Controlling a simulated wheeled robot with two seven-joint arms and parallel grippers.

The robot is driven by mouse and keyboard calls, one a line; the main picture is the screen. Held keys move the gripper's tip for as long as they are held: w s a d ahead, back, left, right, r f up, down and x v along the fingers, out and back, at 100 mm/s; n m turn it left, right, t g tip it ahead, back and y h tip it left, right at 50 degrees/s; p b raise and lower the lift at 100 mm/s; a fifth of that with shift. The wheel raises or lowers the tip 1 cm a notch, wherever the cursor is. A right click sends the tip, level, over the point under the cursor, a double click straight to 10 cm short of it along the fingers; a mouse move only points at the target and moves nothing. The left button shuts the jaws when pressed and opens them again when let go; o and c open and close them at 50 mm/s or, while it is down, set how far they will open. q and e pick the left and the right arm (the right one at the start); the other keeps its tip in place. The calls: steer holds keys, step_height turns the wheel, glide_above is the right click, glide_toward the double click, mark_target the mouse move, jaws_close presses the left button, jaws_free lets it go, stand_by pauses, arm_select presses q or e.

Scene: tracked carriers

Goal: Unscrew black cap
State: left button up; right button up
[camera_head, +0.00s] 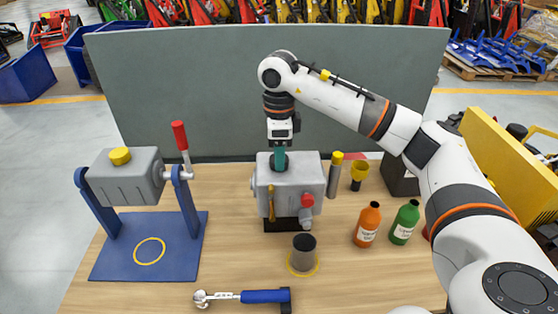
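A grey gearbox-like block (302,184) stands on a black base on the wooden table, near the middle. My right gripper (280,164) points straight down onto the top of this block. Its teal fingers reach a dark round part, probably the black cap (287,164), which they largely hide. The fingers look close together, but I cannot tell whether they grip the cap. A grey cylinder with a dark top (303,243) stands apart inside a yellow ring on the table, in front of the block. My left gripper is not in view.
An orange bottle (367,225), a green bottle (405,222) and a yellow-topped cup (359,173) stand right of the block. A blue stand (120,258) holds a grey housing (125,178) at left. A blue-handled wrench (262,296) lies in front. A grey panel (190,80) stands behind.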

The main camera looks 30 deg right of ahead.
steer(key=shift+c, duration=0.5)
steer(key=n, duration=0.3)
steer(key=shift+f, duration=0.1)
steer(key=n+b, duration=0.1)
steer(key=n, duration=0.3)
steer(key=shift+n, duration=1.4)
steer(key=n+b, duration=0.1)
steer(key=n, duration=0.8)
steer(key=shift+n, duration=0.4)
